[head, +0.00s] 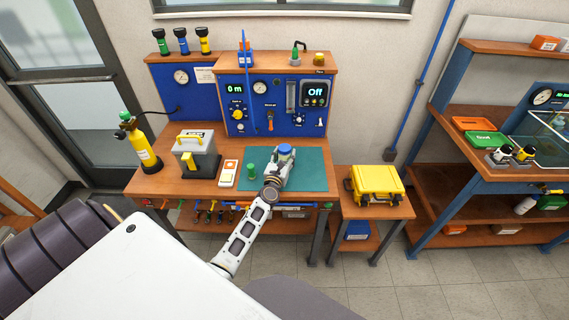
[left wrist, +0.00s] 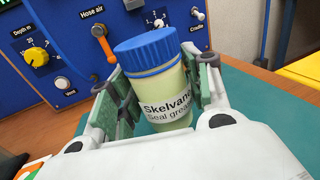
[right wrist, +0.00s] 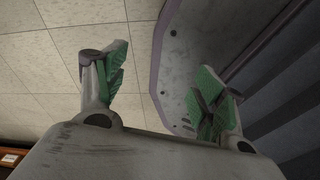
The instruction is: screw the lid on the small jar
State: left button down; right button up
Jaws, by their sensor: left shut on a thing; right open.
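A small jar (left wrist: 168,103) with pale yellow-green contents and a "Skelvand seal grease" label stands between the fingers of my left gripper (left wrist: 160,95). A blue ribbed lid (left wrist: 147,52) sits on top of the jar; I cannot tell how tightly it is on. In the head view the lid (head: 285,150) shows at the tip of my left gripper (head: 278,166), over the green mat (head: 312,170). The left gripper is shut on the jar's body. My right gripper (right wrist: 158,90) is open and empty, above the floor near my own base.
A grey box with a yellow handle (head: 197,150) is further left. The blue panel (head: 270,110) rises behind. The mat's right part is clear.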

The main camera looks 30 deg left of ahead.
aim_at(285, 161)
pick_arm(q)
jog(key=shift+f+b, duration=0.85)
jog(key=shift+f, duration=0.2)
jog(key=shift+f+b, duration=0.45)
jog(key=shift+f, duration=0.3)
jog(key=shift+f+b, duration=0.15)
jog(key=shift+b, duration=0.2)
jog(key=c, duration=1)
grip_release()
jog(key=o, duration=0.3)
pick_arm(e)
jog(key=d+f, duration=0.1)
jog(key=w+d+f, duration=0.1)
jog(key=f, duration=0.1)
jog(key=shift+f, duration=0.15)
